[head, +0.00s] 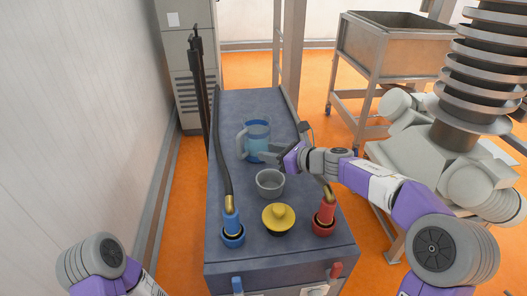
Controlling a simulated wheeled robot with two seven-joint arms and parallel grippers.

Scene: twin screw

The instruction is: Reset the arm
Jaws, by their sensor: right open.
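My right arm comes in from the right over the dark blue-grey worktop. Its gripper (265,155) is open by the lower part of the clear blue jug (257,132), above and behind the grey cup (270,183). The fingers overlap the jug's lower edge in the picture; I cannot tell whether they touch it. The jug stands upright with its handle to the left. Of my left arm only links show at the bottom left; its gripper is out of view.
A yellow knobbed lid (279,217) sits in front of the cup. A blue hose fitting (232,224) stands to its left and a red one (325,215) to its right. A white wall (80,120) runs along the left. The worktop behind the jug is clear.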

